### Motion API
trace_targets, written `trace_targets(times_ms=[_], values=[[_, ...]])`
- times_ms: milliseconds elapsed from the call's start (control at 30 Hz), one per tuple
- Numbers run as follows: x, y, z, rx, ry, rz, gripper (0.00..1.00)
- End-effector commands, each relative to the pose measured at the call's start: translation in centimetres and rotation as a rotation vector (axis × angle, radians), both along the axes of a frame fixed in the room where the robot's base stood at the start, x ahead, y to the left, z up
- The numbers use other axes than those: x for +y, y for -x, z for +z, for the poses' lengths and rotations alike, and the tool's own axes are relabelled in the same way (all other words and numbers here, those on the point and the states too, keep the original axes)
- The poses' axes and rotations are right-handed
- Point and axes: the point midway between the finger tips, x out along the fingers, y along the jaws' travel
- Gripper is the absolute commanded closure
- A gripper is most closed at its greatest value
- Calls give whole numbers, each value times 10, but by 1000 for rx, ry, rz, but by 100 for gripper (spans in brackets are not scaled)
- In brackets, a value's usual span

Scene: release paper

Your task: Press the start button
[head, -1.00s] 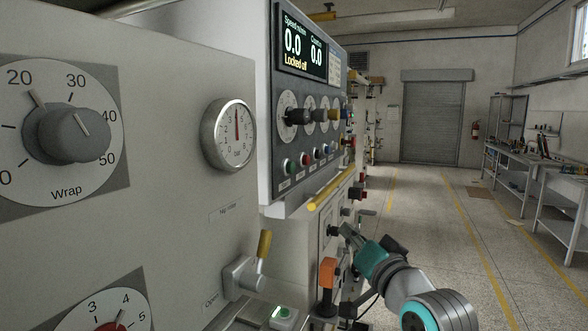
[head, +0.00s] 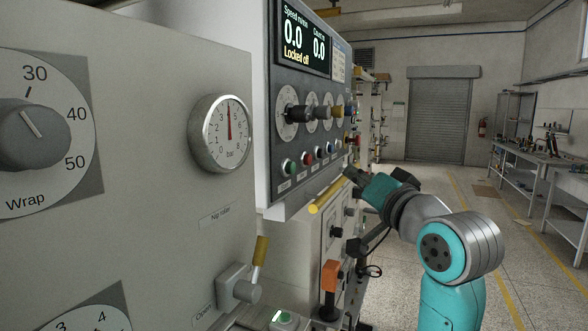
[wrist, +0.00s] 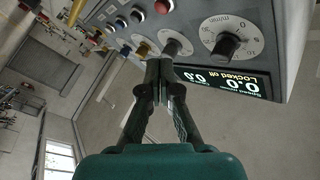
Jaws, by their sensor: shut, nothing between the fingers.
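The control panel (head: 270,120) carries a row of small push buttons under its dials. A green button (head: 288,165) is at the near end, then a red button (head: 306,159) and several more. Their labels are too small to read, so I cannot tell which one is marked start. My gripper (head: 348,173) is shut and empty, past the far end of the button row in the head view and apart from the green button. In the wrist view my gripper (wrist: 160,65) points towards the panel; a red button (wrist: 163,7) shows at the top edge, and no green one is visible.
The panel display (head: 303,40) reads 0.0 and "Locked off". A yellow bar (head: 328,194) runs below the buttons, close to my gripper. A yellow-handled lever (head: 260,250) and a green-lit box (head: 284,318) are lower down.

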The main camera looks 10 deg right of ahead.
Motion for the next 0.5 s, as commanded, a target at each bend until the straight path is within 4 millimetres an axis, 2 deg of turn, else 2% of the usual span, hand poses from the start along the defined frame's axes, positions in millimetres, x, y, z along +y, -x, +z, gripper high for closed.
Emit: trace_targets(times_ms=[167, 500], values=[[11, -8, 0, 0, -1, 3, 100], [46, -32, 0, 1, 0, 4, 100]])
